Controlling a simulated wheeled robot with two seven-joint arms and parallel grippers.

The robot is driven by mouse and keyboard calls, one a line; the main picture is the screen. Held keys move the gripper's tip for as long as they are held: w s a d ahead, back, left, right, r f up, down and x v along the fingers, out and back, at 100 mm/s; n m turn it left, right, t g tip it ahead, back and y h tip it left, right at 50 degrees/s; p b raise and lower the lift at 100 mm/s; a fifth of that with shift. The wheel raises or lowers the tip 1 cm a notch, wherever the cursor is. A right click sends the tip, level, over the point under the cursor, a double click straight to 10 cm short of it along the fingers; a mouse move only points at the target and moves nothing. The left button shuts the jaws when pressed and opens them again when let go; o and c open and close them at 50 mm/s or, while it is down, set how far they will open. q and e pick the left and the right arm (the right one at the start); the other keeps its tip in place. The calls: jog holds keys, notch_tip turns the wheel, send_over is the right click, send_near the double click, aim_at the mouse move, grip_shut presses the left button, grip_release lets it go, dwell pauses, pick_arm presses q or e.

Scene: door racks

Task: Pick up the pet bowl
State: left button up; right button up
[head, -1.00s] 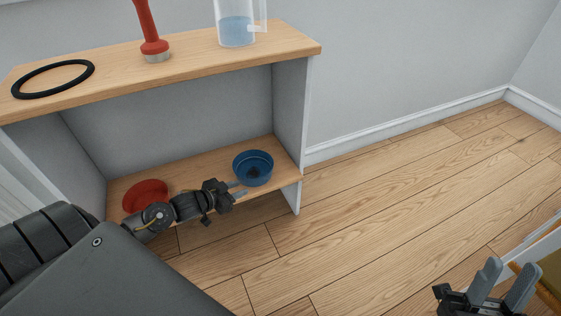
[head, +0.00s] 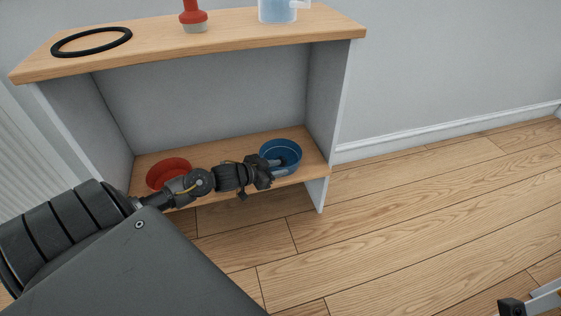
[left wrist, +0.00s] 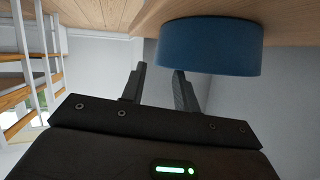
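The blue bowl (head: 288,148), which I take as the pet bowl, stands upright on the right part of the low shelf. It also shows in the left wrist view (left wrist: 212,45). My left gripper (head: 277,167) reaches it from the left, low over the shelf. Its two fingers (left wrist: 160,72) are apart with nothing between them. In the head view one fingertip overlaps the bowl; I cannot tell if it touches. A dark piece, probably of my right gripper (head: 511,307), shows at the bottom right edge; its fingers are out of sight.
A red bowl (head: 165,172) sits on the same low shelf (head: 225,153), behind my left arm. The top shelf (head: 230,35) holds a black ring (head: 92,41), a red-handled object (head: 194,18) and a clear jug (head: 278,10). Side panels flank the low shelf. Wooden floor is clear at right.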

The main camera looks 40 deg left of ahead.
aim_at(289, 166)
pick_arm(q)
jog(key=b+x, duration=0.2)
jog(key=x, duration=0.2)
jog(key=shift+w+f, duration=0.25)
jog(key=shift+w+d, duration=0.1)
jog(key=shift+w, duration=0.2)
grip_shut()
